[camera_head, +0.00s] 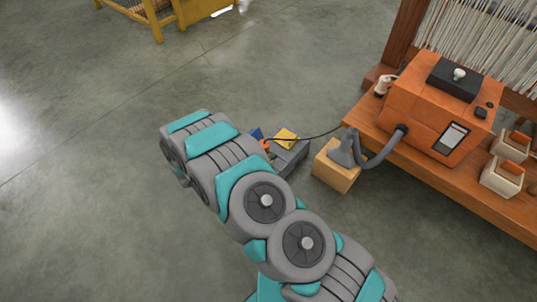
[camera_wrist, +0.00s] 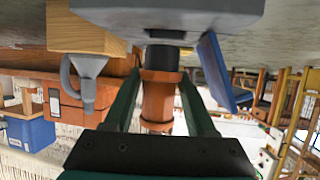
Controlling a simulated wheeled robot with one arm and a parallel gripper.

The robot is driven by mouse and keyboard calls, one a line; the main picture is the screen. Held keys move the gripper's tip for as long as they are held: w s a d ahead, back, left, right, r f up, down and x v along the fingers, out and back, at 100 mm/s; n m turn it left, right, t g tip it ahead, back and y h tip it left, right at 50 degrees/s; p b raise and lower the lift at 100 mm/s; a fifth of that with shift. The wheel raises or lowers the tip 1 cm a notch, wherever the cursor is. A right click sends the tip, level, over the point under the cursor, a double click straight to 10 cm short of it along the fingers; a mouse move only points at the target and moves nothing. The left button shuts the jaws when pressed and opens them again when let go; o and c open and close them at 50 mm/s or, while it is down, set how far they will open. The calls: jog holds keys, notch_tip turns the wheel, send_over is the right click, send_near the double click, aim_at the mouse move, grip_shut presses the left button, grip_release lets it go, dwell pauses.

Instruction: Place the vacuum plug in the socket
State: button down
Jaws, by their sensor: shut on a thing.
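My gripper (camera_wrist: 160,80) is shut on the orange vacuum plug (camera_wrist: 158,98), with one green finger on each side, in the wrist view. The plug's dark end (camera_wrist: 162,58) points at the grey socket box (camera_wrist: 165,14) and appears to meet it; I cannot tell how deep it sits. In the head view the box (camera_head: 289,152) stands on the floor with a yellow lid (camera_head: 286,138) on top and a blue flap (camera_head: 257,133) at its left. A bit of the orange plug (camera_head: 265,145) shows; my arm hides the gripper there.
The orange vacuum (camera_head: 425,105) stands on a wooden bench (camera_head: 450,175) at the right. Its grey hose nozzle (camera_head: 343,150) rests on a wooden block (camera_head: 335,172) right beside the socket box. A thin black cable (camera_head: 320,135) runs from the bench toward the plug. The floor at left is clear.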

jog(key=shift+r+x, duration=0.25)
jog(key=shift+x, duration=0.95)
jog(key=shift+w+f+b, duration=0.2)
jog(key=shift+f+b, duration=0.1)
jog(key=shift+f, duration=1.4)
jog(key=shift+f, duration=0.1)
jog(key=c, duration=0.5)
grip_release()
jog(key=shift+r, duration=0.2)
jog(key=v, duration=1.2)
jog(key=shift+p, duration=0.45)
